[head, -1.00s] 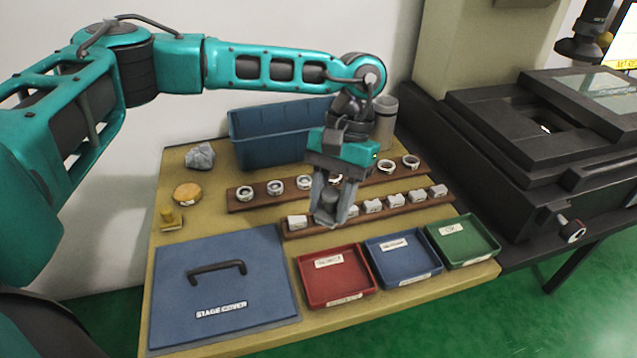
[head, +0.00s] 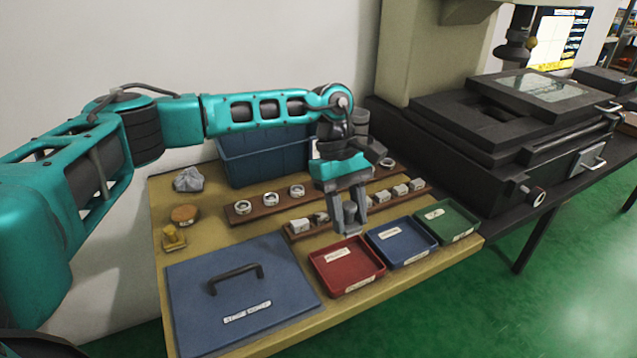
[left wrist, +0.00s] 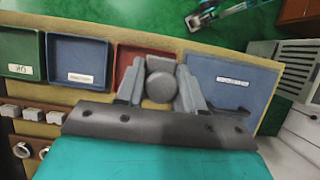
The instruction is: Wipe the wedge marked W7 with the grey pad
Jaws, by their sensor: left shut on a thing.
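My left gripper (head: 351,228) points down with a round grey thing between its fingers, which looks like the grey pad (left wrist: 160,86). In the head view it hangs by the back corner of the red tray, in front of the wedge rail; its height is hard to judge. Several pale grey wedges sit in a row on the front wooden rail (head: 378,208), such as one at the left end (head: 299,226) and one to the right (head: 400,190). My gripper hides part of the row. I cannot read any W7 mark. My right gripper is not in view.
Red (head: 347,282), blue (head: 404,258) and green (head: 448,236) trays stand along the front. A blue stage cover (head: 200,285) lies at left. White bearing rings (head: 243,212) sit on the back rail, before a blue bin (head: 262,160). A black machine (head: 470,160) stands at right.

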